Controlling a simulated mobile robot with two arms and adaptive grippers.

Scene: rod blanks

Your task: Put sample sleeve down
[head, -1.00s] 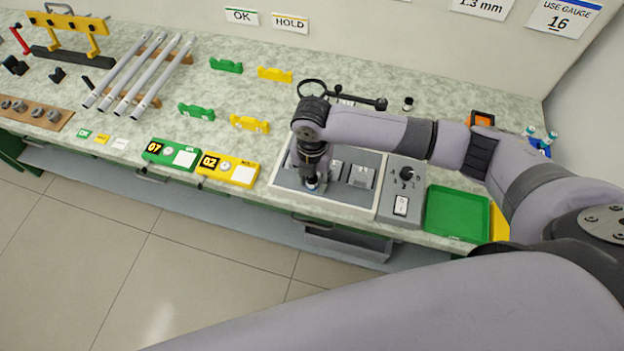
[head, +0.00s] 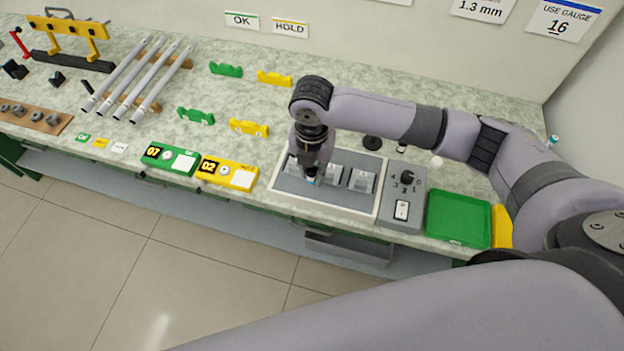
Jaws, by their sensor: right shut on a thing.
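My right gripper (head: 312,178) points down over the grey panel (head: 287,186) in the light-framed tray at the bench's front. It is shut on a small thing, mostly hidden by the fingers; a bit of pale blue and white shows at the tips. I take this for the sample sleeve (head: 311,181), but its shape cannot be made out. Whether it touches the panel cannot be told. Metal blocks (head: 361,180) stand on the panel just right of the gripper. My left gripper is not in view.
A grey switch box (head: 403,198) and a green tray (head: 458,217) stand to the right. Green 07 (head: 170,157) and yellow 02 (head: 226,172) plates lie to the left. Long rods (head: 147,85) rest on wooden supports. A brown board (head: 35,117) holds several grey rings.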

